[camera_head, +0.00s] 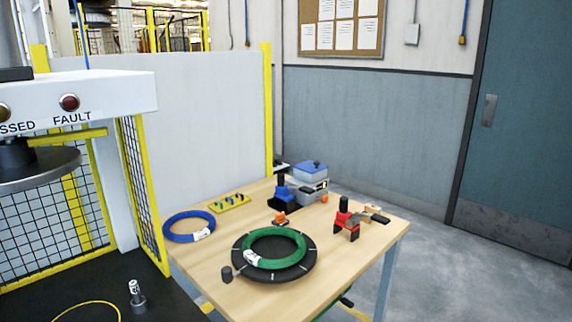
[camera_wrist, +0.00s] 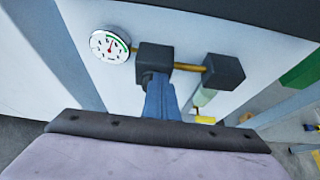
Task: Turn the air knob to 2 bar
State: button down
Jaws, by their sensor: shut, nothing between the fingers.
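In the wrist view a round white pressure gauge (camera_wrist: 109,44) with a green arc and a red needle sits at the upper left. Its needle points roughly upward; the numbers are too small to read. A dark square regulator block (camera_wrist: 154,57) is just right of it. A dark round part, seemingly the air knob (camera_wrist: 148,78), shows under the block, partly hidden by my fingers. My gripper (camera_wrist: 160,80) is shut and empty, its blue fingers pointing at the block's underside. I cannot tell whether they touch the knob. My gripper is outside the head view.
A brass pipe (camera_wrist: 188,67) joins the block to a second dark block (camera_wrist: 224,72) with a pale bowl. In the head view, a wooden table (camera_head: 340,262) carries a green coil (camera_head: 292,246), a blue coil (camera_head: 172,226) and tools. A yellow-framed fence (camera_head: 150,205) stands left.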

jog(key=shift+s+a+b, duration=0.45)
jog(key=shift+s+a, duration=0.1)
dwell(0.4)
jog(key=shift+s+a+f+b, duration=0.1)
jog(key=shift+s+a+b, duration=0.15)
jog(key=shift+s+b, duration=0.1)
dwell(0.4)
jog(key=shift+a+r, duration=0.15)
jog(key=shift+r, duration=0.25)
jog(key=shift+s, duration=0.15)
jog(key=s+d, duration=0.4)
jog(key=shift+d, duration=0.15)
dwell(0.5)
